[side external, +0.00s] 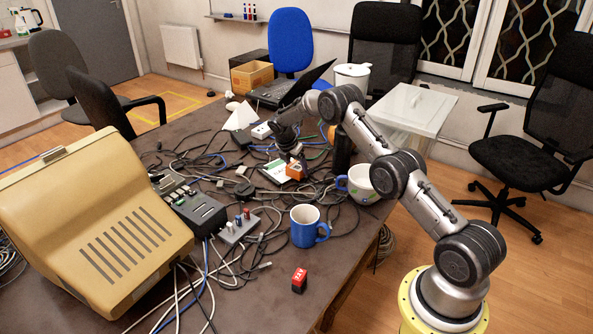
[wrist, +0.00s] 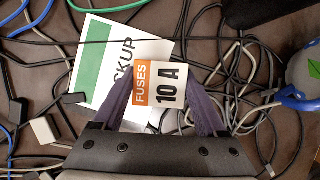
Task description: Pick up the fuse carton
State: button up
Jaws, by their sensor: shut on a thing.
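The fuse carton (wrist: 162,84) is a small orange and white box marked "FUSES 10 A". In the wrist view it sits between the two fingers of my gripper (wrist: 165,98), which is shut on it. In the side view the orange carton (side external: 295,170) shows below my gripper (side external: 291,158), close over the table. I cannot tell whether the carton touches what is under it. A white and green card or box marked with letters ending "CKUP" (wrist: 105,62) lies beneath and to the left of the carton in the wrist view.
Many loose cables cover the table (side external: 262,290). A green and white bowl-like cup (side external: 362,184) and a blue mug (side external: 306,228) stand nearby. A laptop (side external: 285,92) and white bin (side external: 352,76) stand behind. The front table area is clearer.

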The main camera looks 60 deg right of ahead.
jog(key=shift+r, duration=0.55)
notch_tip(320, 180, up, 3)
jog(key=shift+f, duration=0.15)
jog(key=s+a+r, duration=0.7)
jog(key=s+r, duration=0.2)
jog(key=s, duration=0.3)
jog(key=n+t, duration=0.2)
jog(key=n, duration=0.3)
send_over(285, 176)
jog(key=f, duration=0.8)
jog(key=shift+s+a, duration=0.2)
jog(key=shift+s, duration=0.2)
jog(key=shift+w+d+f+m, duration=0.15)
jog(key=shift+w+f, duration=0.15)
jog(key=shift+f, duration=0.1)
jog(key=shift+w+d+f+m, duration=0.1)
jog(key=shift+w+f+m, duration=0.05)
jog(key=shift+w+f, duration=0.2)
jog(key=shift+s+f, duration=0.1)
jog(key=shift+f, duration=1.4)
jog(key=shift+f, duration=0.1)
